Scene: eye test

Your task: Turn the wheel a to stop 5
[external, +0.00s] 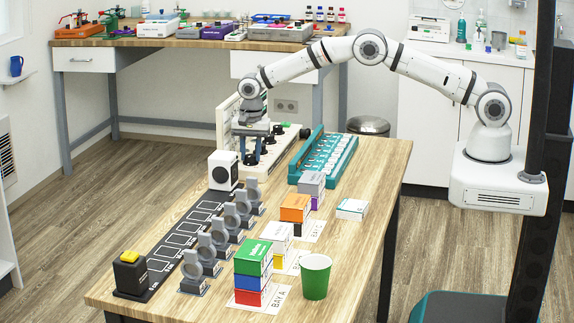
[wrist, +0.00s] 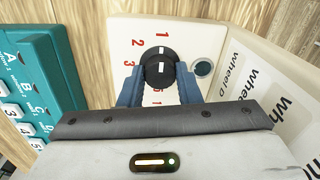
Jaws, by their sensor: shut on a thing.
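A white wheel panel (external: 284,153) stands at the far end of the table, with several black wheels along it. My gripper (external: 250,150) points down over its near-left part. In the wrist view my gripper (wrist: 160,85) has its blue fingers closed on both sides of a black wheel (wrist: 160,56) with white marks. Red figures 1, 2, 3 and a partly covered 5 stand around it.
A teal rack (external: 346,155) stands right of the panel and shows in the wrist view (wrist: 25,40). A dark round spot (wrist: 203,68) sits beside the held wheel. A white box (external: 223,170), grey holders (external: 220,240), stacked boxes (external: 253,258) and a green cup (external: 316,277) stand nearer.

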